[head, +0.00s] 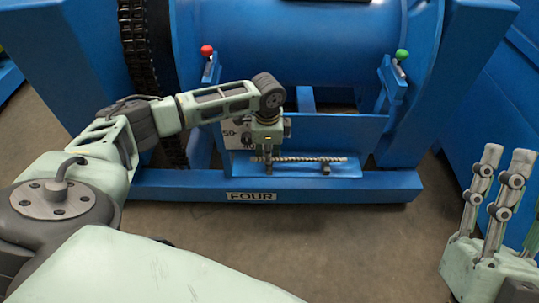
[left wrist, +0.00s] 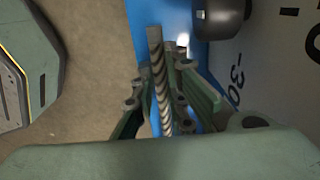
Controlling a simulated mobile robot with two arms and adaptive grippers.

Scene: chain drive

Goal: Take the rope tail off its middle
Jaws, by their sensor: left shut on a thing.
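The rope tail (head: 305,159) is a thin, twisted grey length lying across the low blue shelf at the front of the machine. My left gripper (head: 268,164) points down and is shut on the rope tail near its left end. In the left wrist view, the rope tail (left wrist: 159,75) runs between the green fingers of the left gripper (left wrist: 166,105) and sticks out past them. A small stub (head: 326,169) stands by the rope's right part; I cannot tell whether they touch. My right gripper (head: 506,165) is open and empty at the right edge, fingers up.
A white dial plate (head: 232,136) with numbers stands just left of the left gripper. The blue base beam (head: 330,187) carries a "FOUR" label. A red knob (head: 207,50) and a green knob (head: 402,54) top two posts. A dark chain hangs at left. The floor in front is clear.

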